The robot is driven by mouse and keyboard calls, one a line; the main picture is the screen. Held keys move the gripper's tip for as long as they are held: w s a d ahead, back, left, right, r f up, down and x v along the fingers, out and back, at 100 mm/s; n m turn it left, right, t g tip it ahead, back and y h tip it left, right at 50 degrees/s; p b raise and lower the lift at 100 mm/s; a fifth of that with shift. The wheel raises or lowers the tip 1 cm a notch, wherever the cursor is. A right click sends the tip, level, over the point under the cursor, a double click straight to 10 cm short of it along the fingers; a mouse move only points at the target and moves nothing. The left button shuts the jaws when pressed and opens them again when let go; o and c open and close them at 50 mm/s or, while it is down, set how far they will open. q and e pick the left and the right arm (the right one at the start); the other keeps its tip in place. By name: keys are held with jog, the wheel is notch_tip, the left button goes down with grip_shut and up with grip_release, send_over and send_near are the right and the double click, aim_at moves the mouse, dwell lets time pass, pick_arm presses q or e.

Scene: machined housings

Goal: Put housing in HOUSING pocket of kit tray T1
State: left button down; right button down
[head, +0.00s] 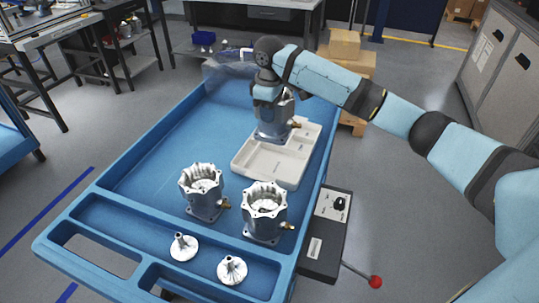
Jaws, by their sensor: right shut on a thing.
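My right gripper (272,97) points down and is shut on a silver housing (273,122) with a small brass fitting on its right side. That housing is upright at the far part of the off-white kit tray (268,164). I cannot tell whether its base rests in a pocket or hovers just above it. The tray's near compartments look empty; the far part is partly hidden by the housing and gripper. Two more silver housings, one at the left (202,190) and one at the right (265,212), stand upright nearer to me. My left gripper is not in view.
The blue cart top (160,165) has raised rims and free room left of the tray. Two silver flanged parts, one left (184,247) and one right (232,269), lie in the front trough. A dark control box (326,235) with a red-knobbed lever is on the right side.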

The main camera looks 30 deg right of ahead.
aim_at(269, 139)
notch_tip(269, 139, down, 8)
jog(key=shift+f+b, duration=0.1)
jog(key=shift+b, duration=0.2)
jog(key=shift+f, duration=0.6)
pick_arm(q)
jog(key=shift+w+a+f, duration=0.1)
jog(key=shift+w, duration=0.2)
pick_arm(e)
notch_tip(269, 139, down, 5)
jog(key=shift+r, duration=0.1)
jog(key=c, duration=1.4)
grip_release()
jog(key=shift+f, duration=0.25)
jog(key=o, duration=0.4)
jog(key=shift+c, duration=0.2)
pick_arm(q)
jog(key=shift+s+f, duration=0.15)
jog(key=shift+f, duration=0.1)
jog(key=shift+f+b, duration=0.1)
jog(key=shift+b, duration=0.2)
pick_arm(e)
jog(key=shift+r, duration=0.15)
